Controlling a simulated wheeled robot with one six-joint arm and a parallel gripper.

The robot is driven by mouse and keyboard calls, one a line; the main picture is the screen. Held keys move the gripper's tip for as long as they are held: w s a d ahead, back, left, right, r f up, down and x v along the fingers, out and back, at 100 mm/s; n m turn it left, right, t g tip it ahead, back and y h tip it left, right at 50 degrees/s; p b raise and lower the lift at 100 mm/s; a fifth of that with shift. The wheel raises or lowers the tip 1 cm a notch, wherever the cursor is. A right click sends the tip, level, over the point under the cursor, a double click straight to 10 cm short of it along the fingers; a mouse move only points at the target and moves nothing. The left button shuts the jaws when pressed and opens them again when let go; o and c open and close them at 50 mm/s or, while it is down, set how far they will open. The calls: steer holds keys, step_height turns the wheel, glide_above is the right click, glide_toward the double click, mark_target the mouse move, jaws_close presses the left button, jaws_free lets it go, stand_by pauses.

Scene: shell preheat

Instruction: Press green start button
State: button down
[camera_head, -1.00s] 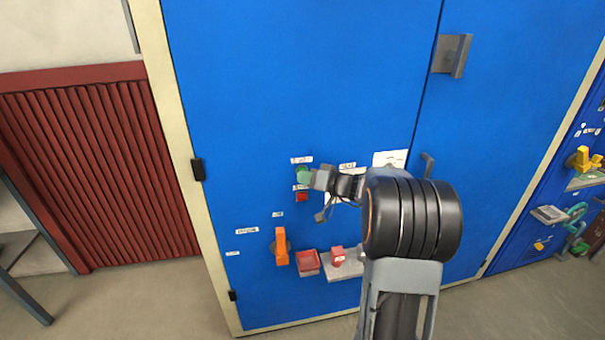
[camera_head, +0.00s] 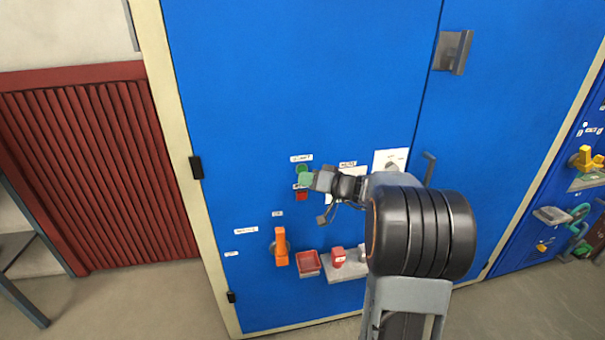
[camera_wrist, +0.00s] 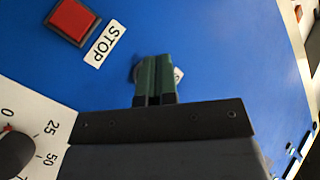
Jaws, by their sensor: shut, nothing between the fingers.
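The green start button (camera_head: 302,168) is on the blue cabinet door, under a small white label. My gripper (camera_head: 306,180) is shut and empty, with green fingertips just below and in front of the button, overlapping its lower edge. I cannot tell whether they touch it. In the wrist view my gripper's fingers (camera_wrist: 155,72) are together and point at the blue panel. They hide most of a round grey-rimmed part and a white label behind them. The red stop button (camera_head: 302,196) is below the green one; it also shows in the wrist view (camera_wrist: 72,20).
A dial knob (camera_wrist: 14,152) on a white plate is at the lower left of the wrist view. An orange handle (camera_head: 281,248), a red tray (camera_head: 308,262) and a red padlock-like block (camera_head: 338,256) are lower on the door. A grey door handle (camera_head: 453,52) is at upper right.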

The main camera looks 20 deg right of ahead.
steer(key=shift+s+a+b, duration=0.25)
steer(key=shift+s+b, duration=0.65)
steer(key=shift+s, duration=0.35)
steer(key=shift+s+a+b, duration=0.25)
steer(key=shift+s+b, duration=0.65)
steer(key=shift+s, duration=0.3)
steer(key=s+a+f+m+g+h+p, duration=0.5)
steer(key=s+f+g, duration=0.35)
steer(key=s, duration=0.35)
steer(key=s+a+r+n+g+h+p, duration=0.1)
steer(key=s+a+r+n+h+p, duration=0.3)
steer(key=s+r+p, duration=0.4)
step_height(320, 180, up, 2)
steer(key=shift+a+r+n+p, duration=0.25)
steer(key=shift+a+n+p, duration=0.05)
steer(key=shift+a+n, duration=0.6)
